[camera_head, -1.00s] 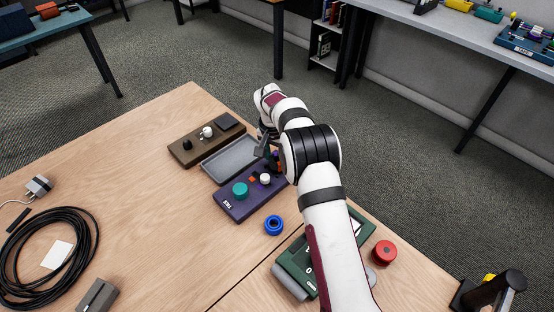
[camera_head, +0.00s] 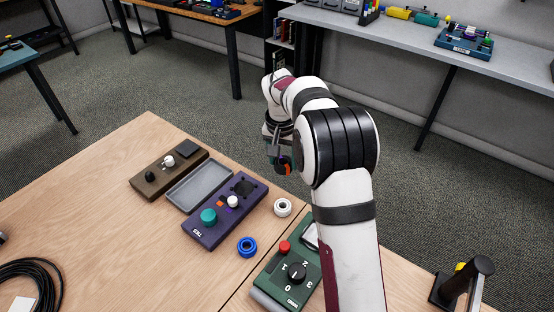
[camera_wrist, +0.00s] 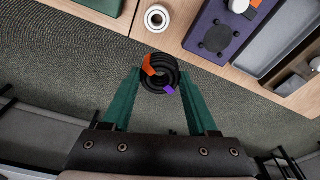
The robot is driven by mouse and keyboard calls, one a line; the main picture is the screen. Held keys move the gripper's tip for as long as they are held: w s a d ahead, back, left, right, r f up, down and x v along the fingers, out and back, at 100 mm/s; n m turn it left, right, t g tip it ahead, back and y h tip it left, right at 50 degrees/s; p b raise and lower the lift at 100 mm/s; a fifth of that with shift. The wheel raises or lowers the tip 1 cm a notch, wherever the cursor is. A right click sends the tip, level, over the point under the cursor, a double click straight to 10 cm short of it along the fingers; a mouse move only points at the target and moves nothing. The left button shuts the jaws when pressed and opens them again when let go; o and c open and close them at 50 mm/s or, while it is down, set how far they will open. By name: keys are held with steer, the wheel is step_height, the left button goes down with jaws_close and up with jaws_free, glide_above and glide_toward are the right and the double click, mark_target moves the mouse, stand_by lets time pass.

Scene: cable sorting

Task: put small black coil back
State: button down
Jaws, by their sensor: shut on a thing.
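The small black coil (camera_wrist: 160,74) has an orange tag and a purple tag. My gripper (camera_wrist: 161,82) is shut on it, a green finger at each side. In the head view my gripper (camera_head: 279,154) is beyond the table's far right edge, with the coil (camera_head: 284,165) partly hidden at its tip. The purple board (camera_head: 206,232) lies on the table, left of and below my gripper in that view. A dark round spot (camera_head: 243,187) near its far end is bare; it also shows in the wrist view (camera_wrist: 218,38).
A white ring (camera_head: 282,207) and a blue ring (camera_head: 247,247) lie right of the purple board. A grey tray (camera_head: 199,187) and a brown board (camera_head: 168,173) are at its left. A green panel (camera_head: 280,280) stands in front. Carpet shows below the coil in the wrist view.

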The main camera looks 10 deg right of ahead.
steer(key=s+a+f+n, duration=0.1)
steer(key=s+a+f, duration=0.1)
steer(key=s+f, duration=0.1)
steer(key=s+a+f+n, duration=0.2)
steer(key=s, duration=0.1)
steer(key=s+a+f+n, duration=0.1)
steer(key=s+a+f, duration=0.1)
steer(key=s+f, duration=0.1)
steer(key=shift+s+f+y, duration=0.1)
steer(key=shift+f+y, duration=0.2)
steer(key=shift+f, duration=1.7)
steer(key=shift+f, duration=0.1)
steer(key=shift+f, duration=0.7)
jaws_free()
steer(key=shift+r, duration=0.1)
